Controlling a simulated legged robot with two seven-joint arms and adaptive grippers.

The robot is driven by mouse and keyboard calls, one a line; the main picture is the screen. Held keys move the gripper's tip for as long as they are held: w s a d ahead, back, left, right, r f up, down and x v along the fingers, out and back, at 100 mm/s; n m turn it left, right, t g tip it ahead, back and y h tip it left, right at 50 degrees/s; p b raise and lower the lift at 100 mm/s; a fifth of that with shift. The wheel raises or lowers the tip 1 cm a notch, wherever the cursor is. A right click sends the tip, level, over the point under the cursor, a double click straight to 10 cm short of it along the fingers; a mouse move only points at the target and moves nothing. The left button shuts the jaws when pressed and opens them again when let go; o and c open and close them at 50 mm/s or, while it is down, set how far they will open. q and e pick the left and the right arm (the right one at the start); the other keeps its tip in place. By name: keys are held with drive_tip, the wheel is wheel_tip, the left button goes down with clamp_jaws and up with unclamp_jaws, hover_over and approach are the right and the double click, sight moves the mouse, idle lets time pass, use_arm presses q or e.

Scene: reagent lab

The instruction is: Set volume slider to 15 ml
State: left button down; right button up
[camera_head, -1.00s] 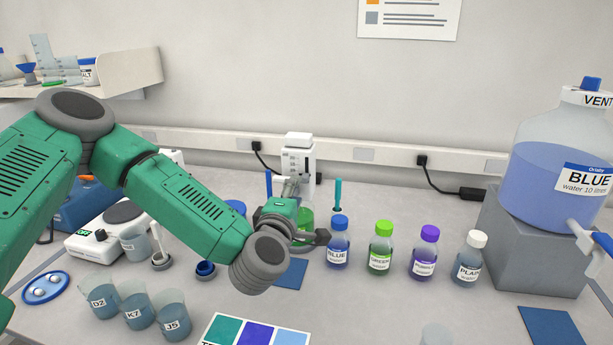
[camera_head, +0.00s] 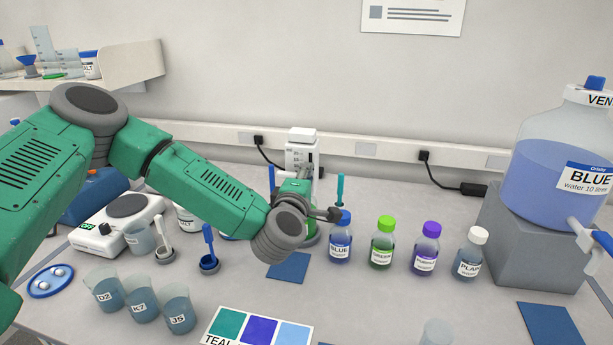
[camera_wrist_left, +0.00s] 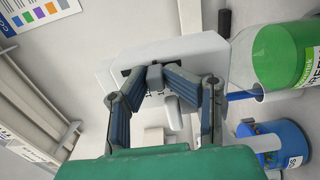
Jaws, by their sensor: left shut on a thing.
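The dispenser (camera_head: 301,152) is a white upright unit with a dark slot and scale marks, standing near the back wall; my left wrist partly covers its lower part. My left gripper (camera_head: 312,190) is at its front. In the left wrist view, the gripper (camera_wrist_left: 155,78) is shut on a small grey slider block (camera_wrist_left: 155,72) on the white dispenser body (camera_wrist_left: 200,48). A pale nozzle (camera_wrist_left: 173,112) shows between the fingers. The scale value at the slider cannot be read. My right gripper is not in view.
Bottles with blue (camera_head: 340,240), green (camera_head: 382,245), purple (camera_head: 425,250) and white (camera_head: 468,255) caps stand to the right. Several beakers (camera_head: 140,300) stand front left. A large blue water tank (camera_head: 550,160) is at the right. A dark blue mat (camera_head: 288,267) lies in front of the gripper.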

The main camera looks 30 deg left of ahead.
use_arm(q)
drive_tip(key=shift+r, duration=0.95)
drive_tip(key=c, duration=1.5)
unclamp_jaws()
drive_tip(key=shift+w+a+f, duration=0.1)
drive_tip(key=shift+w+f, duration=0.05)
drive_tip(key=shift+f, duration=0.1)
drive_tip(key=shift+c, duration=0.2)
drive_tip(key=shift+w+a+f, duration=0.1)
drive_tip(key=shift+s, duration=0.3)
drive_tip(key=v, duration=1.1)
drive_tip(key=shift+s+f, duration=0.1)
